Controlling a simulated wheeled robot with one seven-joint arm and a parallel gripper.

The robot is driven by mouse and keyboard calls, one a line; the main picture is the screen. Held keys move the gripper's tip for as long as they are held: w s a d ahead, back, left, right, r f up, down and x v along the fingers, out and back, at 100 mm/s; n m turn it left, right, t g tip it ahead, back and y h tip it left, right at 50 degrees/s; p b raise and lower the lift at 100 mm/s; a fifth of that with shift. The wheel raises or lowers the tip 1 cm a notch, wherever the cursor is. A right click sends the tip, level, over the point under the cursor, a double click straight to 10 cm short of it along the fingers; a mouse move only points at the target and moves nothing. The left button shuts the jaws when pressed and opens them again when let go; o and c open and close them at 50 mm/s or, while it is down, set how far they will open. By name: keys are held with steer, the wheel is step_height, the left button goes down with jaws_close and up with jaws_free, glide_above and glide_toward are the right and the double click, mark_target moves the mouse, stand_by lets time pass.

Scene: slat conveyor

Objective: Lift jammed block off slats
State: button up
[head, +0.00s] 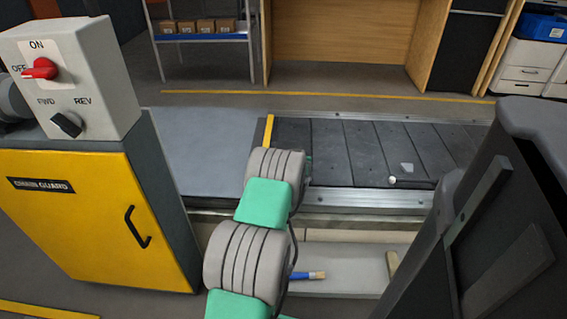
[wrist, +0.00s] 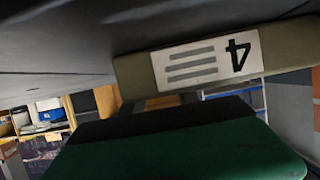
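The slat conveyor (head: 350,150) runs across the middle of the head view, with dark slats and metal side rails. A small light-grey block-like piece (head: 407,168) lies on the slats near the front rail. I cannot tell if it is wedged there. My grey and green arm reaches up to the conveyor's left part, left of this piece and apart from it. The arm hides my gripper's fingers in the head view. The wrist view shows a large green and black shape and an olive bar (wrist: 135,73) with an upside-down "4" label; the fingers are not clear.
A control box (head: 90,85) with a red ON/OFF knob (head: 41,69) and a black FWD/REV knob (head: 66,124) stands on a yellow cabinet (head: 90,215) at left. A small rounded item (head: 392,180) lies by the front rail. A blue-handled brush (head: 305,275) lies below.

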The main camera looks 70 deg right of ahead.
jaws_close()
